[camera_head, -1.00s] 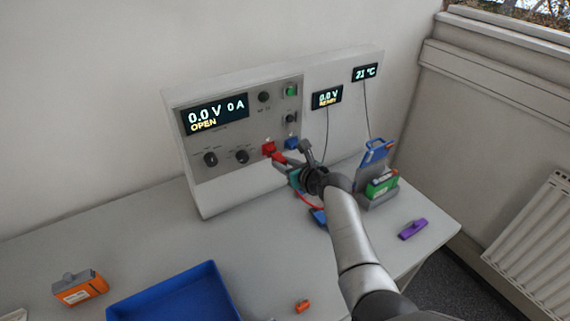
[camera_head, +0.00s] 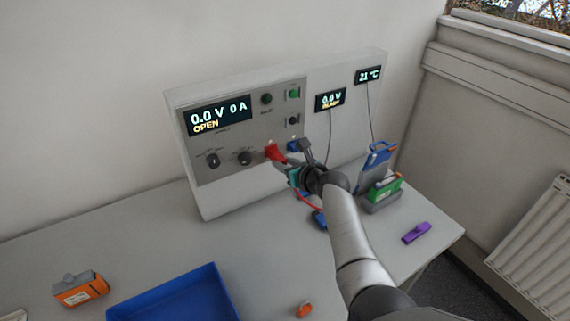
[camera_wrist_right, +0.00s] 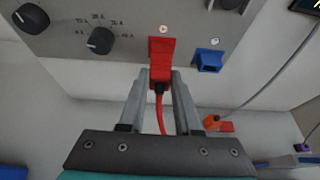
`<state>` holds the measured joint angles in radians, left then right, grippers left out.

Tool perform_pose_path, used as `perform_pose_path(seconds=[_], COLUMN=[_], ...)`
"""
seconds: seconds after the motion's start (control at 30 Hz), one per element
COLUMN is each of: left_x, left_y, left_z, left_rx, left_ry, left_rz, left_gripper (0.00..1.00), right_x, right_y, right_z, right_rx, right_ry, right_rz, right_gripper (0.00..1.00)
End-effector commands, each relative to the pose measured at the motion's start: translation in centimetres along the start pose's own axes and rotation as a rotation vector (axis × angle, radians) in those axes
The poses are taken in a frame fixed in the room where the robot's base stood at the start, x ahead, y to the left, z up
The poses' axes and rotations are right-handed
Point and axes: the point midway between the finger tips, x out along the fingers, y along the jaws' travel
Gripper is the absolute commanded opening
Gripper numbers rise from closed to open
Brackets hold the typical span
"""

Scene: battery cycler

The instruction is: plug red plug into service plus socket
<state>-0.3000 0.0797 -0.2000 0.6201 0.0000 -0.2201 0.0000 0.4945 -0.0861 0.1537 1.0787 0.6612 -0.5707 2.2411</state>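The red plug (camera_wrist_right: 160,80) sits at the red socket (camera_wrist_right: 161,50) on the grey front panel, its nose against or in the socket. How deep it sits, I cannot tell. My right gripper (camera_wrist_right: 161,82) has one finger on each side of the plug and appears closed on it. A red cable (camera_wrist_right: 161,115) runs back from the plug between the fingers. In the head view my right gripper (camera_head: 286,163) reaches the panel from the right and partly covers the plug. A blue socket (camera_wrist_right: 208,60) is to the right of the red one. My left gripper is not in view.
The cycler's main display (camera_head: 220,116) reads 0.0 V, 0 A, OPEN. A battery holder (camera_head: 381,202) with a green battery stands right of my arm. A purple object (camera_head: 416,233), blue tray (camera_head: 180,298) and orange battery (camera_head: 82,292) lie on the table.

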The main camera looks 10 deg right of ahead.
Motion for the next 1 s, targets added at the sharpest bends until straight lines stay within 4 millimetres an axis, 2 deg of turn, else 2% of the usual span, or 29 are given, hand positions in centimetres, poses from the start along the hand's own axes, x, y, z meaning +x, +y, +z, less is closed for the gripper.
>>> perform_pose_path(seconds=[0.03, 0.3, 0.67, 1.0], left_x=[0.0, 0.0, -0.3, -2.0], left_y=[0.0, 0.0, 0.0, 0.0], left_z=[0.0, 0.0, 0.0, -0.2], left_rx=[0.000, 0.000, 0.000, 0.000], left_ry=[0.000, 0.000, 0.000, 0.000], left_rz=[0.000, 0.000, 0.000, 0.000], left_gripper=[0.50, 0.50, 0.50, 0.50], right_x=[0.0, 0.0, -0.5, -4.4], right_y=[0.0, 0.0, 0.0, 0.1], right_z=[-0.1, -0.1, -0.1, 0.0], right_rx=[0.000, 0.000, 0.000, 0.001], right_ry=[0.001, 0.002, 0.002, 0.001], right_rz=[0.000, 0.000, 0.000, 0.001], right_gripper=[0.38, 0.67, 0.67, 0.67])
